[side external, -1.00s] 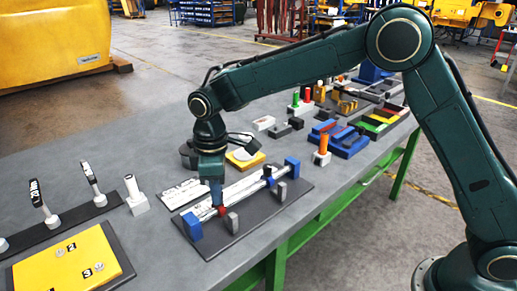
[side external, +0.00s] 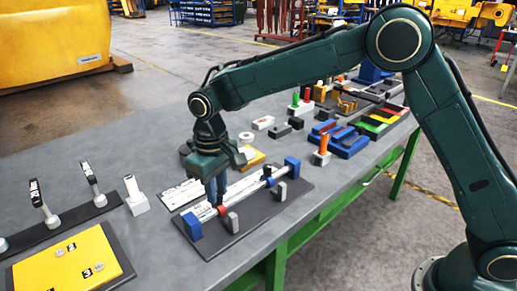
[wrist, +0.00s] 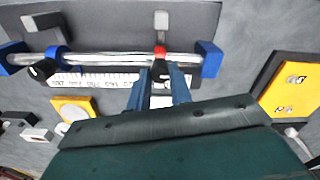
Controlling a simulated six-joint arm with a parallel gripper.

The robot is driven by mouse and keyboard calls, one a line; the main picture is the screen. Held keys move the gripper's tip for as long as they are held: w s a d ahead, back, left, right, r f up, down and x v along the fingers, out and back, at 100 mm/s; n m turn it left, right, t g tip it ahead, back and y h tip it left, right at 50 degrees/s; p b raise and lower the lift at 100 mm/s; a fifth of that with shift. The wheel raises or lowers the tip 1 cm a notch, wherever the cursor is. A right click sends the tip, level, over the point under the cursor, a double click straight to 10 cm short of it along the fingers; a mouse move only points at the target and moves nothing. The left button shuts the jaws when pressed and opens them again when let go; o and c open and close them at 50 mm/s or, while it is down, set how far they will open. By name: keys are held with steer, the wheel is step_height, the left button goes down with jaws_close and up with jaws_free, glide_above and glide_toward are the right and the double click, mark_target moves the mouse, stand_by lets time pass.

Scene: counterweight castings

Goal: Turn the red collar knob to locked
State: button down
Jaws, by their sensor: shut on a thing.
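The red collar (wrist: 160,52) sits on a silver rod (wrist: 105,59) between two blue end blocks (side external: 192,226) (wrist: 212,60). In the side view the red collar (side external: 221,210) shows just beside my fingertips. My gripper (side external: 216,202) points down at the rod; in the wrist view its two blue fingers (wrist: 160,78) stand either side of the collar's small dark knob (wrist: 160,73) and are shut on it. The fingers partly hide the knob, and I cannot read its lock position. A white scale strip (wrist: 95,79) runs along the rod.
A blue collar (wrist: 57,56) with a black knob sits farther along the same rod. Two grey posts (side external: 232,222) (side external: 281,190) stand on the dark base plate (side external: 252,217). A yellow numbered panel (side external: 65,262) and upright levers (side external: 90,175) lie to the left.

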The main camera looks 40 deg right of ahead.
stand_by(0.3)
steer(key=c, duration=1.3)
jaws_free()
steer(key=shift+o, duration=0.2)
steer(key=shift+r, duration=0.2)
step_height(320, 180, up, 14)
steer(key=shift+f, duration=0.2)
